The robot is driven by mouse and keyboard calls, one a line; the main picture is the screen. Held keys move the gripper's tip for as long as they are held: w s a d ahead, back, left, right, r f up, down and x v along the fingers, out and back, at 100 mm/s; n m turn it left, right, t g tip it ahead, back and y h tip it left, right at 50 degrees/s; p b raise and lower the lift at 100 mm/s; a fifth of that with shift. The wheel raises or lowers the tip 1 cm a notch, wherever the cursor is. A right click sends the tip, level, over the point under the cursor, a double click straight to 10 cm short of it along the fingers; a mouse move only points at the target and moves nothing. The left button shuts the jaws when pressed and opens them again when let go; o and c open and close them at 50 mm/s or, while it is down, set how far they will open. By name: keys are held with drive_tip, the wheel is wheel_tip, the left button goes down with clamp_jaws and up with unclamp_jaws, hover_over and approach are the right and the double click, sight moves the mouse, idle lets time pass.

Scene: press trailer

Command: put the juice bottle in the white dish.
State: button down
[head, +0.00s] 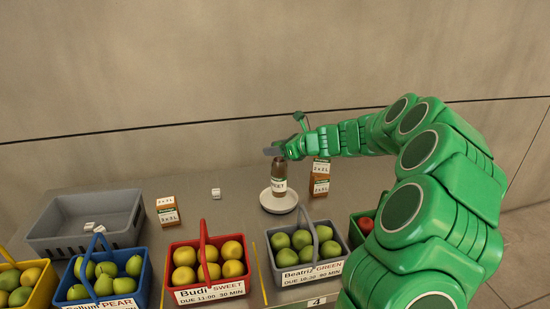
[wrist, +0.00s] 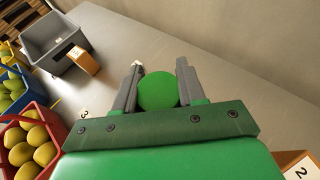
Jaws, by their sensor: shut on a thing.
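The juice bottle (head: 279,172) is brown with a pale label and stands upright. My gripper (head: 276,151) is shut on its top. In the wrist view its round green cap (wrist: 157,88) sits between the two grey fingers of my gripper (wrist: 158,78). The white dish (head: 279,208) is a shallow round bowl on the grey counter. The bottle's lower end appears over the middle of the dish, inside its rim. I cannot tell whether the base touches the dish. The wrist view does not show the dish.
Juice cartons (head: 320,178) stand just right of the dish, and another carton (head: 168,211) stands left. A grey crate (head: 85,225) is at the left. Fruit baskets, one red (head: 208,280), line the front edge.

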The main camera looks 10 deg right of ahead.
drive_tip(key=shift+w+f, duration=0.25)
drive_tip(key=shift+f, duration=1.7)
drive_tip(key=c, duration=0.7)
unclamp_jaws()
drive_tip(key=shift+o, duration=0.2)
drive_tip(key=v, duration=1.2)
